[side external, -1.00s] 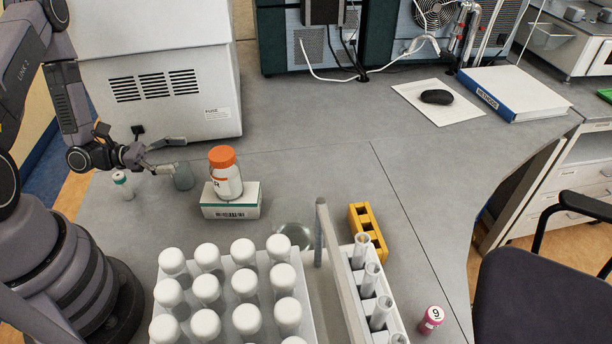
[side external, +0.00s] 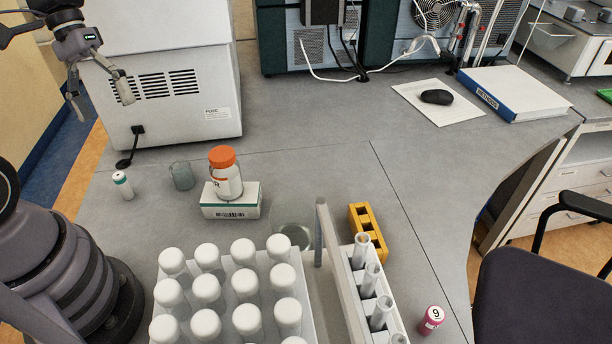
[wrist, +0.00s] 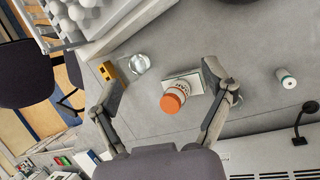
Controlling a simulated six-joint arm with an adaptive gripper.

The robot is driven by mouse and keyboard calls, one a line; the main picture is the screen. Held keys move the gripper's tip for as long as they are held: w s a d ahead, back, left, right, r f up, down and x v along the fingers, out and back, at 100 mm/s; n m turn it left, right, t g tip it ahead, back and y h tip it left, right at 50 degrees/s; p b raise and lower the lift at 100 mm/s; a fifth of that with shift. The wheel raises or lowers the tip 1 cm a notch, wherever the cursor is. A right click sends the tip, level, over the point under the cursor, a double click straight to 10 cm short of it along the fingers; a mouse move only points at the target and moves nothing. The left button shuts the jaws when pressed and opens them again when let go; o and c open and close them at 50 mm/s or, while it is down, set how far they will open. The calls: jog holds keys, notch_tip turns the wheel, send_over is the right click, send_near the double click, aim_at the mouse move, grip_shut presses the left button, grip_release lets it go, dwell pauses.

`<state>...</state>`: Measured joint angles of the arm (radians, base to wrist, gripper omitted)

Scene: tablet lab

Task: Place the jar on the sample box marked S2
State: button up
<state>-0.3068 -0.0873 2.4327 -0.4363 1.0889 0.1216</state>
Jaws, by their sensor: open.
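The jar (side external: 226,180), with an orange lid and a white label, stands upright on a white sample box (side external: 231,207) with a teal edge and a barcode. I cannot read an S2 mark on the box. The wrist view shows the jar (wrist: 174,98) from above on the box (wrist: 189,82), apart from both fingers. My gripper (side external: 97,103) is raised at the upper left, in front of the large white machine, well away from the jar. In the wrist view my gripper (wrist: 161,92) is open and empty.
A rack of white-capped tubes (side external: 318,318), a glass dish (side external: 295,236) and a yellow block (side external: 368,232) are nearer the front. The grey bench (side external: 310,170) is clear right of the jar.

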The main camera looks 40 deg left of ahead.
jog(key=s+a+r+m+t+y, duration=0.1)
jog(key=s+r+m+t+y, duration=0.3)
jog(key=r, duration=0.4)
jog(key=m+t+y, duration=0.1)
jog(key=t, duration=0.1)
jog(key=shift+a+t, duration=0.3)
jog(key=shift+t, duration=0.1)
jog(key=shift+r, duration=0.1)
